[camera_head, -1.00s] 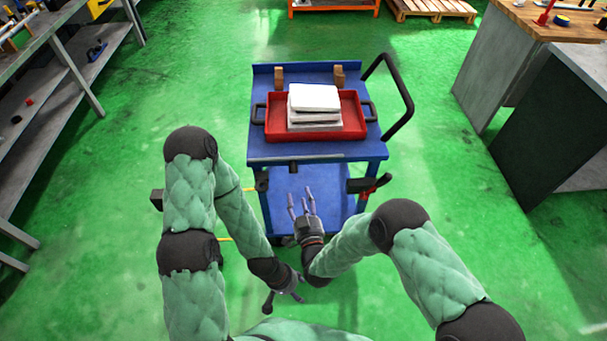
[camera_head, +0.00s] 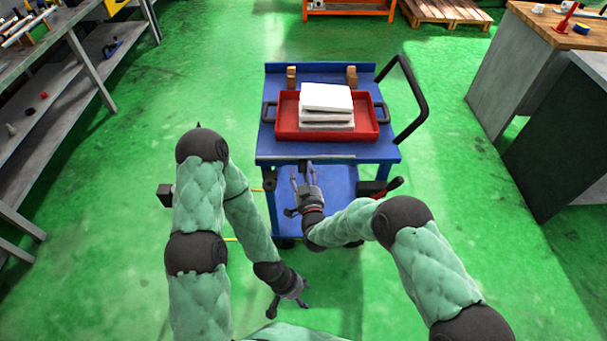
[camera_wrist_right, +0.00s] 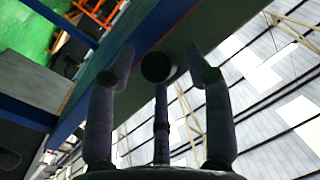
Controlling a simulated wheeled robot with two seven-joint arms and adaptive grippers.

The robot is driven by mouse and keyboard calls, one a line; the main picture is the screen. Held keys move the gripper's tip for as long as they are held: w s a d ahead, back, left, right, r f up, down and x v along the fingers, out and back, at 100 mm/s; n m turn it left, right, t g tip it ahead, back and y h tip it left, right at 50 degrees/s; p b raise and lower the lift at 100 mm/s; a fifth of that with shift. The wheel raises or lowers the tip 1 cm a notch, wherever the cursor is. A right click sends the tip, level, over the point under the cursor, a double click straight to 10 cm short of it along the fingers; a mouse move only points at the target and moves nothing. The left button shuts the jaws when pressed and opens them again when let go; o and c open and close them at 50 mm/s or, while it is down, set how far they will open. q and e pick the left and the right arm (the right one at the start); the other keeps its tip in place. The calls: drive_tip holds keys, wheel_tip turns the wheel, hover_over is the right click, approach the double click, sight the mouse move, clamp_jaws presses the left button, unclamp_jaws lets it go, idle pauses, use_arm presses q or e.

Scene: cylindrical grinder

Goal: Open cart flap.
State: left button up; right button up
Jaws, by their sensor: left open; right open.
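The blue cart (camera_head: 390,154) stands ahead of me, with a thin grey strip along its front edge that may be the flap (camera_head: 335,158). My right gripper (camera_head: 303,172) is open just under that front edge, fingers pointing at it. In the right wrist view, its spread fingers (camera_wrist_right: 160,75) surround a dark round knob (camera_wrist_right: 158,67) beneath a flat panel. I cannot tell whether they touch the knob; in the head view the gripper hides it. My left gripper (camera_head: 288,303) is open and empty, low over the floor in front of the cart.
A red tray (camera_head: 285,133) with stacked white blocks (camera_head: 326,97) sits on the cart top, with two wooden blocks behind. A black handle (camera_head: 418,92) sticks out at right. Shelving (camera_head: 85,65) stands left, a workbench (camera_head: 545,75) right. Green floor around the cart is clear.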

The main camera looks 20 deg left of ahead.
drive_tip(key=c, duration=1)
drive_tip(key=shift+c, duration=0.2)
drive_tip(key=shift+s+a+f, duration=0.1)
drive_tip(key=shift+w+a+f+n+t+y+b, duration=0.1)
drive_tip(key=shift+w+f+n+t+y+b, duration=0.2)
drive_tip(key=shift+f+t+y+b, duration=0.55)
drive_tip(key=shift+w+a+f+n+t+y+b, duration=0.15)
drive_tip(key=shift+f+n+t+y+b, duration=0.4)
drive_tip(key=shift+t+b, duration=0.55)
drive_tip(key=shift+w+f+n+t+y+b, duration=0.25)
drive_tip(key=shift+f+t+y+b, duration=0.3)
drive_tip(key=shift+t+y+b, duration=0.45)
drive_tip(key=shift+t, duration=0.25)
